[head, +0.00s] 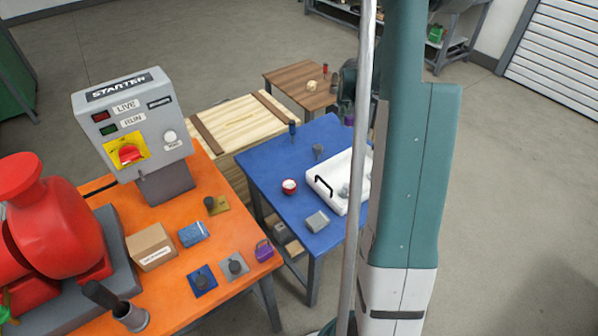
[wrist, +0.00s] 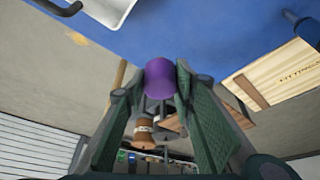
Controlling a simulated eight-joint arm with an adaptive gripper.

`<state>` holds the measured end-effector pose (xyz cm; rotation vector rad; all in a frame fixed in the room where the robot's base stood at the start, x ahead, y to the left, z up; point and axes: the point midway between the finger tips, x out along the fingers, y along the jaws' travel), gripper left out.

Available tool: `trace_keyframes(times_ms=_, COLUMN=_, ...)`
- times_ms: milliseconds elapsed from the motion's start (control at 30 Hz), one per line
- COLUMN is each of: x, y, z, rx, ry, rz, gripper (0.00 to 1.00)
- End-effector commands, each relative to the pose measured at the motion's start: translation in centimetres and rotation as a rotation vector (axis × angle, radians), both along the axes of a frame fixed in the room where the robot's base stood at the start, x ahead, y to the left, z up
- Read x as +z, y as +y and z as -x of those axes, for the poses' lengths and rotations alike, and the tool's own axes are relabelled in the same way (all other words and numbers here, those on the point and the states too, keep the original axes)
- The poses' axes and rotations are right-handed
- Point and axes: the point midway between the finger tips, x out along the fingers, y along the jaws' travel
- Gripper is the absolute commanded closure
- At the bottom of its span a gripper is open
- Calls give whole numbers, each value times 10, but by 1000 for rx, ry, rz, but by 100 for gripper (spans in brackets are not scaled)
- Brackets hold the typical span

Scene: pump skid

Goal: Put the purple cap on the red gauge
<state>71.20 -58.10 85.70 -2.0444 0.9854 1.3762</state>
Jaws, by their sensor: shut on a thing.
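The purple cap (wrist: 160,78) is held between the two fingertips of my gripper (wrist: 162,84) in the wrist view. In the head view my gripper (head: 346,104) is partly behind my own arm, and a bit of purple shows at its tips, over the far right part of the blue table (head: 262,160). The red gauge (head: 289,186), a small round red thing with a pale face, sits on the blue table, left of the white tray. My gripper is apart from it, farther back and to the right. I cannot make out the gauge in the wrist view.
The white tray (head: 318,183) with a black handle holds grey parts. A grey block (head: 317,222), a grey knob-like part (head: 318,151) and a blue-handled tool (head: 292,130) stand on the blue table. The orange bench (head: 225,225) carries a starter box (head: 135,125) and a purple padlock (head: 264,250).

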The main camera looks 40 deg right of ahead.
Motion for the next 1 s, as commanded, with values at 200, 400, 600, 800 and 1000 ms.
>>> trace_keyframes(times_ms=200, x=11, y=57, z=0, rx=126, ry=6, rz=-7, gripper=86)
trace_keyframes(times_ms=400, x=22, y=122, z=6, rx=275, ry=10, rz=-12, gripper=86)
trace_keyframes(times_ms=600, x=31, y=187, z=17, rx=430, ry=12, rz=-13, gripper=86)
trace_keyframes(times_ms=800, x=39, y=250, z=34, rx=582, ry=10, rz=-13, gripper=86)
trace_keyframes(times_ms=1000, x=45, y=309, z=54, rx=730, ry=3, rz=-8, gripper=86)
